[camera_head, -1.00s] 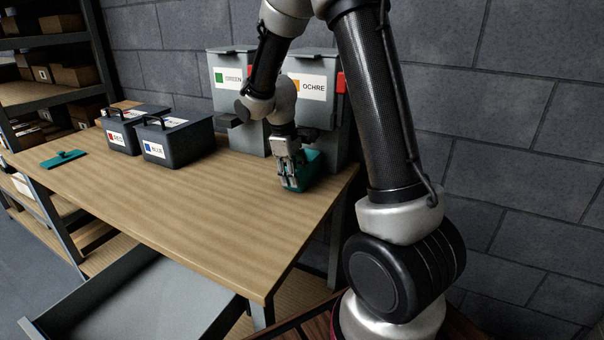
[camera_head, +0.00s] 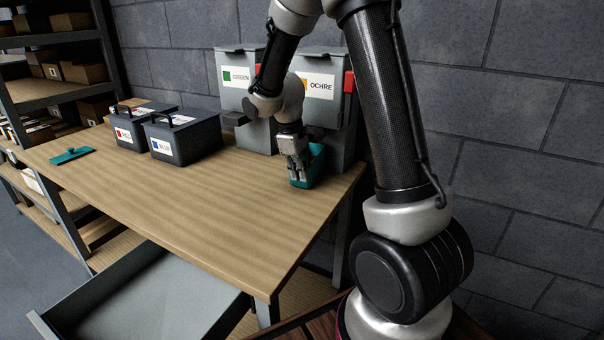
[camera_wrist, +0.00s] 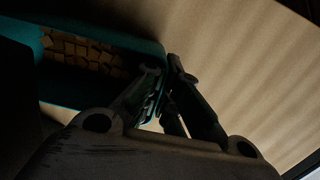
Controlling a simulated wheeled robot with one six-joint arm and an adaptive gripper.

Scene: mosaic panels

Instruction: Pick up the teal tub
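The teal tub (camera_head: 316,168) stands on the workbench near its right end, in front of the bin labelled OCHRE. My gripper (camera_head: 299,180) is at its near left side and hides part of it. In the wrist view the tub (camera_wrist: 120,42) holds several small tan blocks. There my gripper (camera_wrist: 166,75) has one finger inside the tub and one outside, close together with the tub's wall between them. It looks shut on that wall. The tub appears to rest on the bench; no gap shows below it.
The wooden workbench (camera_head: 190,195) is clear in the middle. Grey bins labelled GREEN (camera_head: 228,85) and OCHRE (camera_head: 330,105) stand behind the tub. Dark boxes labelled RED (camera_head: 128,140) and BLUE (camera_head: 190,145) and a teal flat tool (camera_head: 72,156) are farther left. A grey drawer (camera_head: 150,300) juts out in front.

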